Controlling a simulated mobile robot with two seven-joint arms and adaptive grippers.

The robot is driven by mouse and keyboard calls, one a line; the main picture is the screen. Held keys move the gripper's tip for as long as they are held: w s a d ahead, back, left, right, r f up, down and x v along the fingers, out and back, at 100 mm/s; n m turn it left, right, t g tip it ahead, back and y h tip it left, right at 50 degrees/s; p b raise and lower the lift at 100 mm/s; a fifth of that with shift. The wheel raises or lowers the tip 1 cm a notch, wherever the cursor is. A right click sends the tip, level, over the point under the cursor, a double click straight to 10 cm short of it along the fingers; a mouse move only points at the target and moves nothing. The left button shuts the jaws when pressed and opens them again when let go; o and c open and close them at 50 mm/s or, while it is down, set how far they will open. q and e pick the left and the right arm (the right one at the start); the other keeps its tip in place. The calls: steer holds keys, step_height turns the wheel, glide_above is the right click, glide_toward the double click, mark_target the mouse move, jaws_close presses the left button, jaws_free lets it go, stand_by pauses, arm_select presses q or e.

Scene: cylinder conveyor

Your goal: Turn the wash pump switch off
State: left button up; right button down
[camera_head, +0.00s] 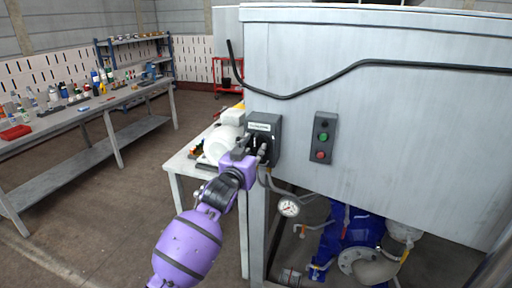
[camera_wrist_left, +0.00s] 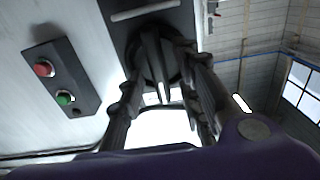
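The wash pump switch (camera_head: 264,127) is a dark box on the left end of the big grey metal cabinet, with a light label on top. In the left wrist view its round black knob (camera_wrist_left: 154,58) with a raised ridge shows in front of the gripper. My left gripper (camera_head: 252,148), on a purple arm, is right at the switch. In the left wrist view its two dark fingers (camera_wrist_left: 163,80) stand apart on either side of the knob ridge. I cannot tell whether they touch it. My right gripper is not in view.
A grey control box (camera_head: 321,137) with a green and a red button sits right of the switch. A pressure gauge (camera_head: 289,207) and blue pump (camera_head: 350,235) are below. A white motor (camera_head: 222,141) stands on a table at left. A black cable (camera_head: 330,76) crosses the cabinet.

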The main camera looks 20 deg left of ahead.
arm_select(q)
steer(key=shift+w, duration=1.05)
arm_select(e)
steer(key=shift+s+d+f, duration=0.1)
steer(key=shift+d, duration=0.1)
arm_select(q)
steer(key=shift+d, duration=0.1)
steer(key=shift+c, duration=0.4)
jaws_close()
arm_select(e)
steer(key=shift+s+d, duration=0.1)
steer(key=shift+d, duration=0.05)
